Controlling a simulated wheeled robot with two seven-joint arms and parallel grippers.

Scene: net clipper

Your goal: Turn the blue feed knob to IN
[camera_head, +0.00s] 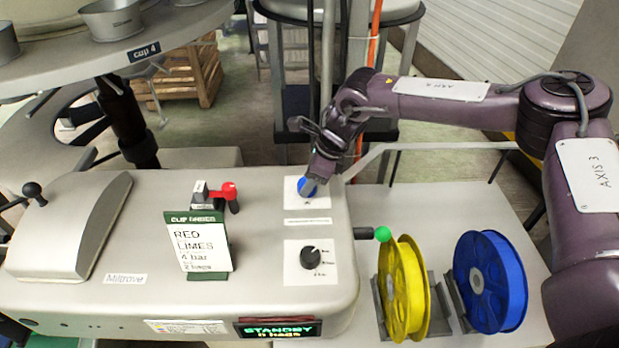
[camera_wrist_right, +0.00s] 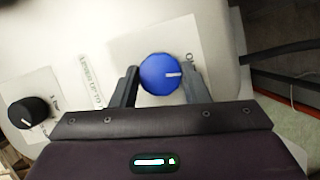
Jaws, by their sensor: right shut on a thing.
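The blue feed knob (camera_head: 307,187) sits on a white plate (camera_head: 322,201) at the back right of the machine top. My right gripper (camera_head: 314,184) reaches down over it from the back right. In the right wrist view the blue knob (camera_wrist_right: 162,74) is between the two fingers of the right gripper (camera_wrist_right: 163,82), which is shut on it. The knob's white pointer line points to the right in that view, toward partly hidden lettering that starts with O. The IN mark cannot be read. My left gripper is not in view.
A black knob (camera_head: 310,258) sits in front of the blue knob. A red-handled lever (camera_head: 228,191) and a RED LIMES card (camera_head: 203,243) stand to the left. A green-tipped lever (camera_head: 381,234), yellow reel (camera_head: 404,290) and blue reel (camera_head: 490,282) are to the right.

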